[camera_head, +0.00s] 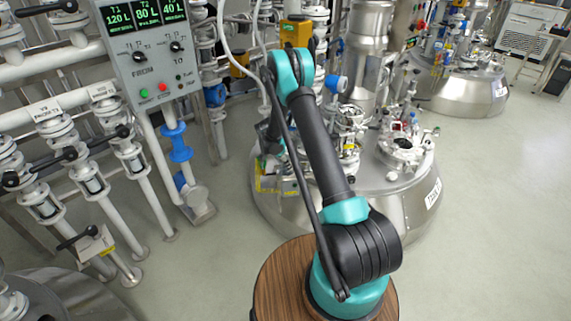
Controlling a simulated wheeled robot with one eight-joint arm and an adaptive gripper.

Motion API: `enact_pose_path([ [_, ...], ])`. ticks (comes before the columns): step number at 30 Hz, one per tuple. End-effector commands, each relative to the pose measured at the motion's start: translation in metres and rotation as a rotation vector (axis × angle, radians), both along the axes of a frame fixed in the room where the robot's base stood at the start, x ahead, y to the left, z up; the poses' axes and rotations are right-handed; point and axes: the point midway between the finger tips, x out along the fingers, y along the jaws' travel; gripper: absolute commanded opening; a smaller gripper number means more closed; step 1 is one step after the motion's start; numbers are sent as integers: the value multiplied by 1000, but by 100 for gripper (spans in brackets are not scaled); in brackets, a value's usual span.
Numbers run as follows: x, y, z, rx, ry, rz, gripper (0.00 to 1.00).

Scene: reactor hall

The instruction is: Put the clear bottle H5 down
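My arm rises from its round wooden-topped base, bends at the teal elbow and drops away behind itself. Its far end, with my gripper (270,160), is small and mostly hidden behind the forearm, above the left part of a steel reactor vessel. I cannot see its fingertips or whether they hold anything. I cannot make out the clear bottle H5. Small coloured items (411,124) stand on the vessel's lid at right, too small to identify.
The steel vessel (405,195) stands just ahead, with fittings on top. A control panel (150,55) with green displays and white valve pipes (115,165) fill the left. Another vessel (465,92) stands at the back right. The grey floor (500,210) at right is clear.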

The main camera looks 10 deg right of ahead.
Motion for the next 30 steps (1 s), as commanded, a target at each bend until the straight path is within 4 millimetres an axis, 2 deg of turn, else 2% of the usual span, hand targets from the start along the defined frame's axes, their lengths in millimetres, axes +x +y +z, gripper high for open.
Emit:
enact_pose_path([
  [8, 0, 0, -2, 0, 0, 0, 11],
  [9, 0, 0, -2, 0, 0, 0, 49],
  [14, 0, 0, -2, 0, 0, 0, 68],
  [24, 0, 0, 1, 0, 0, 0, 68],
  [30, -3, 9, 24, 0, -1, 1, 68],
])
